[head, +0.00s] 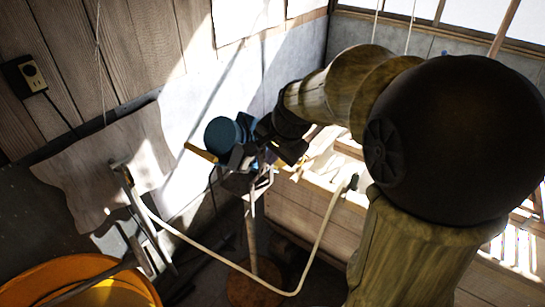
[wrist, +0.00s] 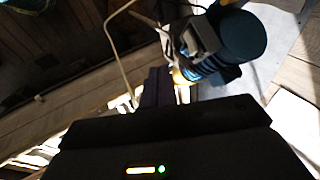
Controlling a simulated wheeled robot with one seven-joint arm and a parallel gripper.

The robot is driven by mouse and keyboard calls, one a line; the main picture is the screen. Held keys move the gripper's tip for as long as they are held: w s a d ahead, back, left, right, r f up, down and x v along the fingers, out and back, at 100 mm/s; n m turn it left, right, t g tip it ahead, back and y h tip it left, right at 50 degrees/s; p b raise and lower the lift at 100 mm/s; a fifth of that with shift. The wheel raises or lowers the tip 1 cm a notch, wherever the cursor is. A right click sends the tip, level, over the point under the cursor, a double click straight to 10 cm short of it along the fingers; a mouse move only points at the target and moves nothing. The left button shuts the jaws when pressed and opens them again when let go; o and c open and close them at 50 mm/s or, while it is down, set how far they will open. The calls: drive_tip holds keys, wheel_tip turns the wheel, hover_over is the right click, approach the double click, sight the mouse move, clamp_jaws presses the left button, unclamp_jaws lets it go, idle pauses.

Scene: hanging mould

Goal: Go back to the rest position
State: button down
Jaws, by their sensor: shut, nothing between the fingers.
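My gripper (wrist: 158,80) shows in the wrist view as dark fingers beyond a wide black body with a small lit strip and a green light. The fingers are shut, and nothing shows between them. In the head view my arm reaches from the right to the middle, where its dark end is beside a blue cylinder (head: 222,134) on a stand. The cylinder also shows in the wrist view (wrist: 243,36), just right of my fingers. I cannot tell whether they touch. My wrist partly hides the stand's top.
A pale hose (head: 230,264) loops from a metal frame (head: 140,215) at the left to below my arm. An orange tub (head: 40,275) stands at the lower left. A plank wall with a socket (head: 30,75) is behind. A wooden ledge (head: 310,215) runs along the right.

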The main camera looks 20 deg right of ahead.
drive_tip(key=shift+s+d, duration=0.1)
drive_tip(key=shift+d, duration=0.1)
drive_tip(key=s+f+n+g+h+b, duration=0.1)
drive_tip(key=s+f+n+g, duration=0.1)
drive_tip(key=s+f+n, duration=0.8)
drive_tip(key=s+f, duration=0.3)
drive_tip(key=shift+s+d+h, duration=0.15)
drive_tip(key=shift+d+h, duration=0.1)
drive_tip(key=shift+h, duration=0.05)
